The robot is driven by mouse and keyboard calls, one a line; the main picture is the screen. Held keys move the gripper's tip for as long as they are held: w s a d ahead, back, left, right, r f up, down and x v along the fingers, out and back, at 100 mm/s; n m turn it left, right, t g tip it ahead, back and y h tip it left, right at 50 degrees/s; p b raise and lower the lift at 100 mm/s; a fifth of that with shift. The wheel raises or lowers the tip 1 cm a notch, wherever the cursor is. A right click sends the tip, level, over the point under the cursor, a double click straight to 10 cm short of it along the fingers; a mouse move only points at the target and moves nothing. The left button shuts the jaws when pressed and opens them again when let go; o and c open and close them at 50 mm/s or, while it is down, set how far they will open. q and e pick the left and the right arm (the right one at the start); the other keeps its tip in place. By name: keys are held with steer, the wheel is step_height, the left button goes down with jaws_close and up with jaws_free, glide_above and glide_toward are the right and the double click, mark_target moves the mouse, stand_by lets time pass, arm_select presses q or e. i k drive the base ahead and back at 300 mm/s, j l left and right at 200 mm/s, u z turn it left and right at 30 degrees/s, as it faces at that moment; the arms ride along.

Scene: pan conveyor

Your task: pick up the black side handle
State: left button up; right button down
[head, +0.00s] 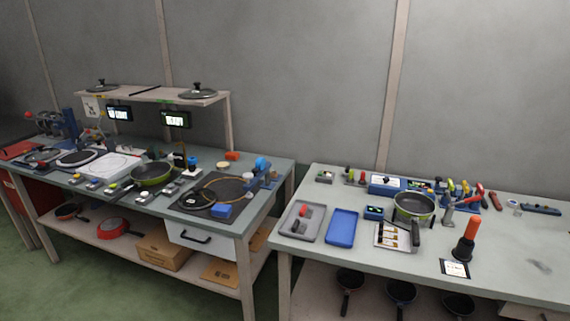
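Neither of my grippers is in the head view. I cannot single out the black side handle for sure. A small dark piece (298,227) lies in a grey tray (288,233) on the right table, beside a small red piece (308,210). A green-rimmed pan (414,206) stands further right on the same table, and its black handle (416,234) points to the front. A white card or plate (384,239) with several dark bars lies left of that handle. These parts are too small to make out in detail.
A blue tray (342,227) lies right of the grey one. An orange-and-black upright tool (467,240) stands near the front of the right table (355,265). Several tools line its back. The left bench (272,170) is crowded and bears another green pan (152,174). A gap separates the tables.

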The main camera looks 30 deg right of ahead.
mark_target(302, 228)
steer(key=i+l+z, duration=0.65)
steer(key=z, duration=0.15)
steer(key=i+l+z, duration=0.4)
steer(key=j, duration=0.1)
